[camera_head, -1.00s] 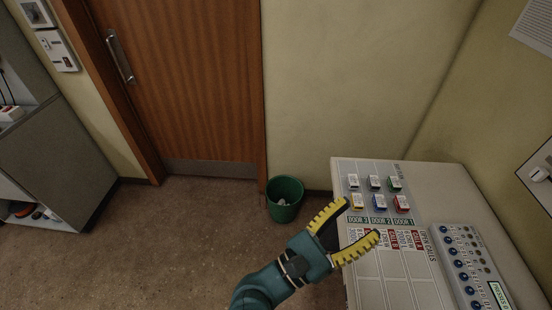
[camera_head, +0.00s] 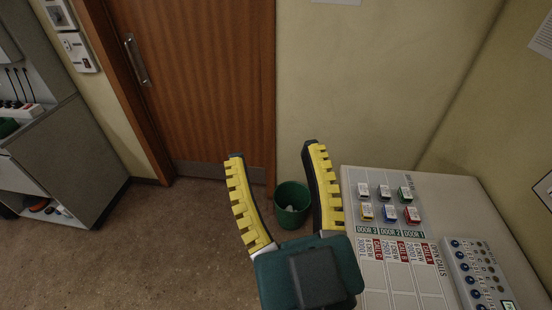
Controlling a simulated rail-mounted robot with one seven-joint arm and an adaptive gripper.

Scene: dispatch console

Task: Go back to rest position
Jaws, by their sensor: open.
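My gripper (camera_head: 274,150) is open and empty, with its two yellow toothed fingers spread and pointing up the picture. It is raised close to the camera, left of the dispatch console (camera_head: 445,195). The right finger overlaps the green waste bin's right edge and lies just left of the console's edge in the picture. My gripper covers the console's lower left part.
A green waste bin (camera_head: 290,197) stands on the floor by the wall. A wooden door (camera_head: 195,80) is behind. A grey cabinet (camera_head: 75,160) stands at the left. A panel with several blue knobs (camera_head: 467,265) sits on the console. The floor at centre left is clear.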

